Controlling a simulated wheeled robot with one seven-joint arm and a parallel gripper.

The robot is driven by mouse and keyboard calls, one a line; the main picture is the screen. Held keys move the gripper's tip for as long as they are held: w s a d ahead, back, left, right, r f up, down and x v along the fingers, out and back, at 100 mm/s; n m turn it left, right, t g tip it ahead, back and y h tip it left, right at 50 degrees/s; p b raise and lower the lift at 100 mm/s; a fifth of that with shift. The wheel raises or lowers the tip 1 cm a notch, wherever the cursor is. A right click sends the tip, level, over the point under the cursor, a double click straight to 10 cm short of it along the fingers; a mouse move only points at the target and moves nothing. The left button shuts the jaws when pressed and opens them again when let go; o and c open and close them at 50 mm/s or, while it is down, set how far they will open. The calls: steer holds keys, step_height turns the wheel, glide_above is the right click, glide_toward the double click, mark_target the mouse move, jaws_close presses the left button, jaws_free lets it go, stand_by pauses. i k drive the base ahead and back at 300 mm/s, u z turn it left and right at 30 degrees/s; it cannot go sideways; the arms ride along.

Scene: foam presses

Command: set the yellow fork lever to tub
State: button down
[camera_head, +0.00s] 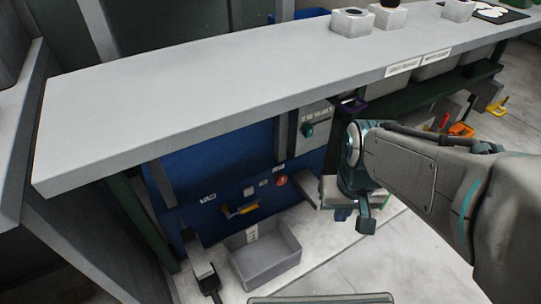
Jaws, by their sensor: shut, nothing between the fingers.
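A yellow fork lever (243,209) shows on the blue press front under the grey worktop, above a grey tub. Small white labels (208,199) sit near it, too small to read. Which label the lever points to I cannot tell. My gripper (364,224) hangs at the end of my arm, to the right of the lever and clearly apart from it. It is shut and empty; its fingers are small and partly hidden by the wrist.
The long grey worktop (200,105) overhangs the panel. An open grey tub (264,262) stands below the lever. A red round button (281,181) is right of it. A grey box with a teal knob (308,130) sits under the worktop. The pale floor at right is partly clear.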

mark_target(255, 206)
steer(key=k, duration=0.75)
steer(key=u, duration=0.85)
steer(key=i, duration=0.5)
